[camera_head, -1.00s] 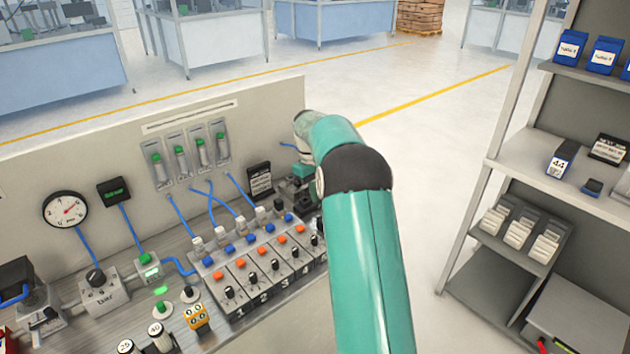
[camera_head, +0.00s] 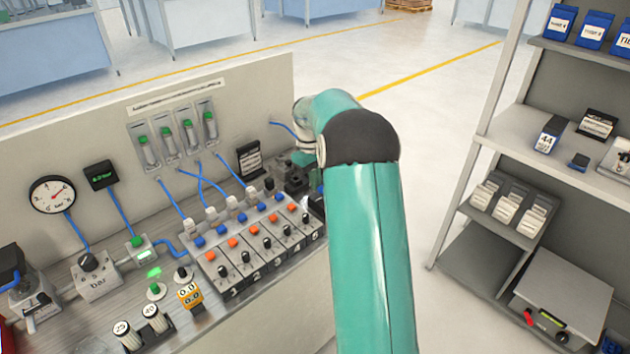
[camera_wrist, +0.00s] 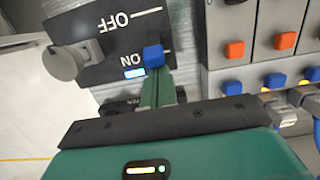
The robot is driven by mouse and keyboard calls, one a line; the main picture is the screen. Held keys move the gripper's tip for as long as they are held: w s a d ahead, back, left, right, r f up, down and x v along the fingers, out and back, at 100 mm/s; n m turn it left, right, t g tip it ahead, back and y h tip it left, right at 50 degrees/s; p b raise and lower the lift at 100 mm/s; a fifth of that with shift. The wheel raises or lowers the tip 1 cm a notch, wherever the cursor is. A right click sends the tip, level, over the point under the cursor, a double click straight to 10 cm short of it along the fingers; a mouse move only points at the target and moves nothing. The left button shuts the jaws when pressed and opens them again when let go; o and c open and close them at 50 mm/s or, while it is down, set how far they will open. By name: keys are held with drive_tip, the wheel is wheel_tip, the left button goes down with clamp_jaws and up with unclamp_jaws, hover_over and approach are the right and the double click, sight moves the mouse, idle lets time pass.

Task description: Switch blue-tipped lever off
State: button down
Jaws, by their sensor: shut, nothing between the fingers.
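The blue lever tip (camera_wrist: 153,56) shows in the wrist view in front of a dark plate (camera_wrist: 100,38) marked OFF and ON. It lies beside the ON line, and a small lit blue window sits next to it. My gripper (camera_wrist: 157,82) is shut and empty, its green fingers pointing at the blue tip, very close to it; I cannot tell whether they touch. The lever's shaft is not clear. In the head view my green arm hides the gripper and most of the lever device.
A grey round knob (camera_wrist: 64,63) stands left of the blue tip. A valve block (camera_head: 262,243) with orange and blue buttons lies close by. A panel (camera_head: 110,135) with tubes and a gauge (camera_head: 52,194) stands behind the bench. Shelves (camera_head: 535,150) stand right, with clear floor between.

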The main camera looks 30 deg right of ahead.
drive_tip(key=shift+s+r+t, duration=0.1)
drive_tip(key=shift+s+t, duration=0.05)
drive_tip(key=shift+t, duration=0.15)
drive_tip(key=shift+s+d+r+t, duration=0.1)
drive_tip(key=shift+s+r+t, duration=0.15)
drive_tip(key=shift+s+t, duration=0.35)
drive_tip(key=shift+s+d+r+t, duration=0.1)
drive_tip(key=shift+s+r+t, duration=0.15)
drive_tip(key=shift+t, duration=0.55)
drive_tip(key=t, duration=0.1)
drive_tip(key=s+t, duration=0.1)
drive_tip(key=s+t+y, duration=0.1)
drive_tip(key=shift+s+d+r+t, duration=0.15)
drive_tip(key=shift+r+t, duration=0.1)
drive_tip(key=shift+t, duration=0.15)
drive_tip(key=shift+r, duration=0.8)
